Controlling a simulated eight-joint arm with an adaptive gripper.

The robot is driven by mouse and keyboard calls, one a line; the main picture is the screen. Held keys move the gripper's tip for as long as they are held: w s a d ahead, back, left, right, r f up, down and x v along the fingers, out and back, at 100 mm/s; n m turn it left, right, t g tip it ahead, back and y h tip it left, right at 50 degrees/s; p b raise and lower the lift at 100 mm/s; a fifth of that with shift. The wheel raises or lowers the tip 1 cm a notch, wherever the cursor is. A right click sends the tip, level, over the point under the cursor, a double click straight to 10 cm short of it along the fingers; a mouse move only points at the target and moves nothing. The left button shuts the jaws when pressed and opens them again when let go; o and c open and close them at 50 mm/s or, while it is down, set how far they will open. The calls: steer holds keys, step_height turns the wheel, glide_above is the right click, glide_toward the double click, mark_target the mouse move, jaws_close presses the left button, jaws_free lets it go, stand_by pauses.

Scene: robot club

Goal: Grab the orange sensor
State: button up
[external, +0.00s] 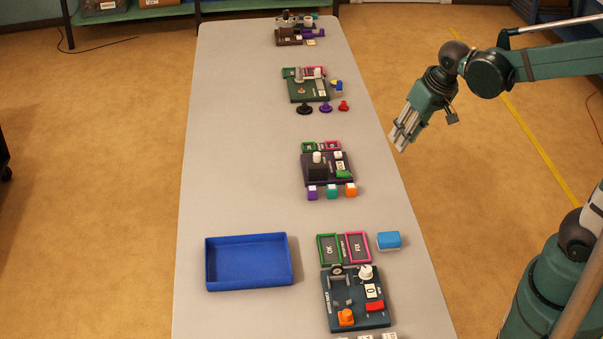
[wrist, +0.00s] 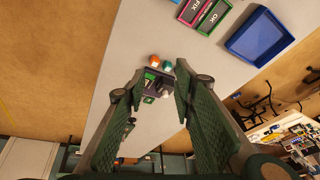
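Two orange things show in the external view, and I cannot tell for sure which is the sensor. One is a rounded orange piece (external: 346,317) at the front left of the nearest dark board (external: 340,290). The other is a small orange block with a pale top (external: 351,190), right of a teal block and a purple block, in front of the purple station (external: 316,172). An orange piece (wrist: 154,61) and a teal piece show beside a dark station in the wrist view. My gripper (external: 396,144) is open and empty, above the table's right edge; its spread fingers (wrist: 160,70) frame that station.
An empty blue tray (external: 248,284) lies on the long grey table (external: 240,170). Green and pink framed panels (external: 330,250) and a light blue box (external: 388,240) stand behind the nearest board. Farther stations (external: 308,88) line the right side. The table's left side is mostly clear.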

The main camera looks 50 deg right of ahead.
steer(key=w+d+f+m+g, duration=0.2)
steer(key=w+f+m, duration=0.1)
steer(key=w+f, duration=0.75)
steer(key=m+g, duration=0.2)
glide_above(351, 185)
steer(key=f, duration=1.1)
steer(key=shift+s+a+f+b, duration=0.1)
steer(key=shift+s+f+b, duration=0.1)
steer(key=shift+f+b, duration=0.15)
steer(key=shift+w+f, duration=0.15)
steer(key=shift+f, duration=0.3)
steer(key=shift+f, duration=1.25)
steer(key=shift+f, duration=0.1)
steer(key=shift+f+b, duration=0.75)
steer(key=shift+f, duration=1.8)
